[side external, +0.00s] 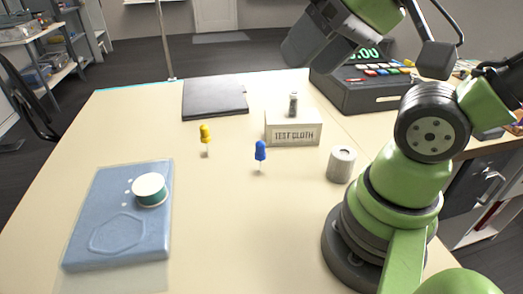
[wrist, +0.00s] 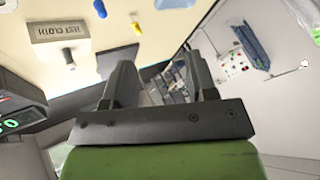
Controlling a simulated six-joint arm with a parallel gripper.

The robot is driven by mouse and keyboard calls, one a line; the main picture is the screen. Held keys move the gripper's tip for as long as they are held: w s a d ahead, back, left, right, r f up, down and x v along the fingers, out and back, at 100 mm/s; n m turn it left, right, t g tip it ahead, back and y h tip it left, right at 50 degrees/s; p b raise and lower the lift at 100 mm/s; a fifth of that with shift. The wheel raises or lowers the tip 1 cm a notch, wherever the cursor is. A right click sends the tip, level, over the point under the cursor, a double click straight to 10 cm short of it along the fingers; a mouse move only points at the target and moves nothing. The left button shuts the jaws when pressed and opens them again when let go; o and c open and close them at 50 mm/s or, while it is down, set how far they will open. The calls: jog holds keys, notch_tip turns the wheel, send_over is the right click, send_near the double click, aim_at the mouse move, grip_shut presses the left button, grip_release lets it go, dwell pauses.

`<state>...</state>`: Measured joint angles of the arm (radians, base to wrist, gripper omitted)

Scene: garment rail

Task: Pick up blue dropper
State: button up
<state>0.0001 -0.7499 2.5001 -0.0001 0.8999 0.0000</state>
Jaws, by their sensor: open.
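The blue dropper (side external: 260,150) stands upright on the cream table, bulb up, near the middle in the side external view. Its bulb also shows at the top of the wrist view (wrist: 100,9). My gripper (wrist: 159,60) has its two dark fingers spread wide with nothing between them. In the side external view the dark end of my arm is high above the table, at the top, well apart from the dropper; its fingertips cannot be made out there.
A yellow dropper (side external: 205,134) stands left of the blue one. A blue folded packet (side external: 100,215) with a green-sided spool (side external: 149,189) lies left. A dark pad (side external: 214,99) lies behind.

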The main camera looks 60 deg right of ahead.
jog(key=shift+o, duration=0.6)
jog(key=n+g+h, duration=0.1)
jog(key=g+h, duration=0.1)
jog(key=g, duration=0.5)
send_over(260, 142)
notch_tip(260, 142, down, 15)
jog(key=shift+a+f, duration=0.1)
jog(key=shift+n, duration=0.3)
jog(key=f, duration=0.5)
jog(key=shift+w+d+f, duration=0.1)
jog(key=shift+d+f, duration=0.15)
jog(key=shift+a+f, duration=0.1)
jog(key=shift+f, duration=2.8)
jog(key=c, duration=1)
